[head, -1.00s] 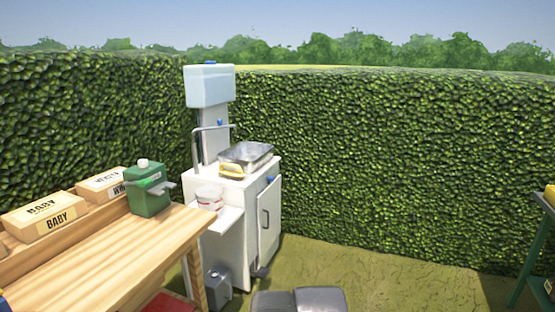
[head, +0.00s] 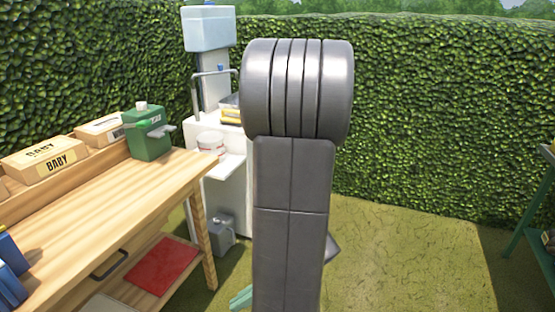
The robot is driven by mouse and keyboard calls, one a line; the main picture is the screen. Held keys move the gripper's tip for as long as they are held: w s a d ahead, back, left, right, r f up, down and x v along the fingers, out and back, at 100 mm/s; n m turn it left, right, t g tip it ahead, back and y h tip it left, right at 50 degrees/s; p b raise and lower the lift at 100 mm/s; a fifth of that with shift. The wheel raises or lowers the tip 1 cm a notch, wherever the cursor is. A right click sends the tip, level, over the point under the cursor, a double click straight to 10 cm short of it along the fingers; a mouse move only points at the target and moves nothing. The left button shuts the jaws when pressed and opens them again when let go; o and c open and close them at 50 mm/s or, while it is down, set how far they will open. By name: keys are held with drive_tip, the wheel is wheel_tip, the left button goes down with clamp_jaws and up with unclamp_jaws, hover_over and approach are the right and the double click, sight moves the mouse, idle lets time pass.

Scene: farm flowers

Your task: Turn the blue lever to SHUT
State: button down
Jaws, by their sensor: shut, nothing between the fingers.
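A small blue part (head: 220,69) shows by the metal pipe under the pale tank (head: 208,28) of the white wash stand (head: 233,168). It is too small to tell whether it is the blue lever, how it is turned, or any SHUT mark. The blue part on the cabinet's right side, seen earlier, is hidden behind my raised grey arm. My gripper cannot be made out in the head view.
A wooden bench (head: 130,215) stands at left with a green container (head: 148,133) and labelled boxes (head: 55,157). A grey can (head: 220,236) sits on the ground. A teal piece (head: 241,299) shows low beside my arm. Open grass (head: 400,250) lies right, before the hedge.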

drive_tip(key=w+f+m+t+y+b, duration=0.2)
drive_tip(key=w+f+m+t, duration=0.3)
drive_tip(key=w+m, duration=0.5)
drive_tip(key=w+f+m+t+y+b, duration=0.2)
drive_tip(key=w+f+m+t+y, duration=0.2)
drive_tip(key=w+m+t, duration=0.3)
drive_tip(key=w+f+m, duration=0.1)
drive_tip(key=w+m, duration=0.3)
drive_tip(key=shift+w+b, duration=0.35)
drive_tip(key=shift+b, duration=0.05)
drive_tip(key=shift+w+a, duration=0.1)
